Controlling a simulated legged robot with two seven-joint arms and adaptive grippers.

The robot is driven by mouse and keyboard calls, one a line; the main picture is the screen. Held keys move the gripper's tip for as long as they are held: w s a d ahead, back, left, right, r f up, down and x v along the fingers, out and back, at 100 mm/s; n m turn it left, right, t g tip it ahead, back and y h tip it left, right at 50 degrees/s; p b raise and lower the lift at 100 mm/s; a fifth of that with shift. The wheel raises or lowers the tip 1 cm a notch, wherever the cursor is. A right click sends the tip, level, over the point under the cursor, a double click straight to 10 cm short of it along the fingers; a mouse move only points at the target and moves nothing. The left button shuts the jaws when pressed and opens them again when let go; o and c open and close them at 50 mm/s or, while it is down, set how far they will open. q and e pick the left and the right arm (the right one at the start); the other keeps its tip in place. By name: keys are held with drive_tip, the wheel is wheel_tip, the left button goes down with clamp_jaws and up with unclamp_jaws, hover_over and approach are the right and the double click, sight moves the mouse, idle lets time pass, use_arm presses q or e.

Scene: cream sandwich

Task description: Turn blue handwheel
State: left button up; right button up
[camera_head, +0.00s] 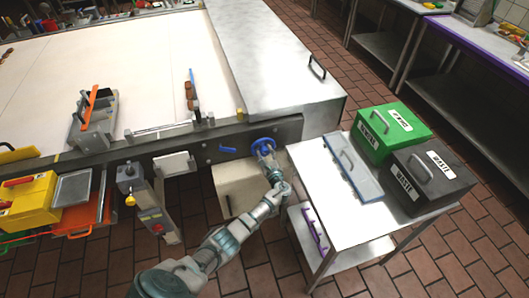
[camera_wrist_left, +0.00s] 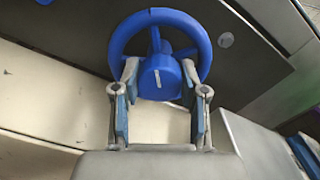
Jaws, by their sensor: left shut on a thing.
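The blue handwheel (camera_head: 263,146) is mounted on the dark side panel of the long worktable in the head view. A blue lever (camera_head: 228,150) sticks out to its left. My left gripper (camera_head: 267,157) is at the handwheel. In the left wrist view, the handwheel (camera_wrist_left: 160,22) fills the upper middle, with its rim, spokes and round hub visible. My left gripper (camera_wrist_left: 160,90) has one finger on each side of the hub and is shut on the handwheel. The lower rim is hidden or cut off by the fingers. My right gripper is not in view.
A side table (camera_head: 336,231) stands right of the handwheel, carrying a green box (camera_head: 391,130), a dark waste box (camera_head: 430,178) and a pale blue lid-like tray (camera_head: 352,165). A control post with a red button (camera_head: 157,227) stands to the left. Brick floor is open below.

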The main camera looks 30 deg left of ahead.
use_arm(q)
drive_tip(key=shift+w+m, duration=0.15)
drive_tip(key=shift+m, duration=0.55)
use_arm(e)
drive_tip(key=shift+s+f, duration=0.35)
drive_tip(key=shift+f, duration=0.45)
use_arm(q)
drive_tip(key=o, duration=1.1)
drive_tip(key=shift+f, duration=0.1)
drive_tip(key=shift+o, duration=0.2)
drive_tip(key=shift+w+f, duration=0.15)
drive_tip(key=shift+s, duration=0.2)
drive_tip(key=v, duration=1.1)
drive_tip(key=shift+d, duration=0.4)
drive_tip(key=shift+s, duration=0.1)
